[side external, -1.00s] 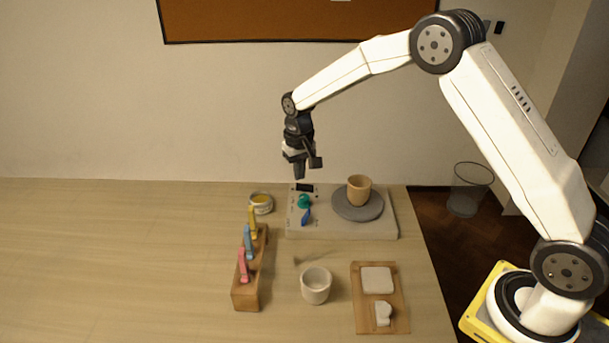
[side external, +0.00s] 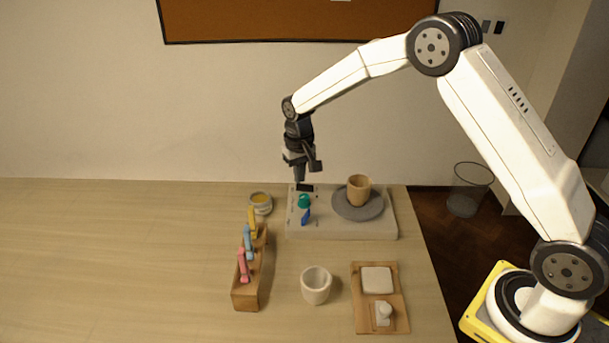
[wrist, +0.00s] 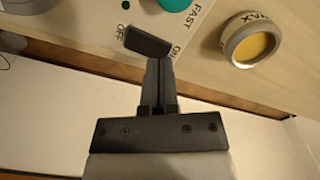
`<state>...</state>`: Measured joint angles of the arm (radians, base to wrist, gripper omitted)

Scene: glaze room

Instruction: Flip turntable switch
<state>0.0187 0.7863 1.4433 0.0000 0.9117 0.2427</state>
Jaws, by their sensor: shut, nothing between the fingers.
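The turntable unit (side external: 345,230) is a pale flat box at the back right of the table. Its black switch (side external: 305,188) is at the back left of the top. In the wrist view the switch (wrist: 147,41) lies between the printed words OFF and ON; I cannot tell which side is pressed. My gripper (side external: 300,180) is shut and empty, pointing down just over the switch. In the wrist view its fingertips (wrist: 160,62) appear right at the switch's edge, near the ON end; contact is unclear. A green knob (side external: 304,201) and a blue lever (side external: 306,216) sit in front of the switch.
A clay cup (side external: 359,188) stands on the grey wheel (side external: 345,212). A wax jar (side external: 261,203) is left of the unit. A tool rack (side external: 247,295), a white cup (side external: 316,286) and a wooden board (side external: 368,325) stand nearer. The table's left is clear.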

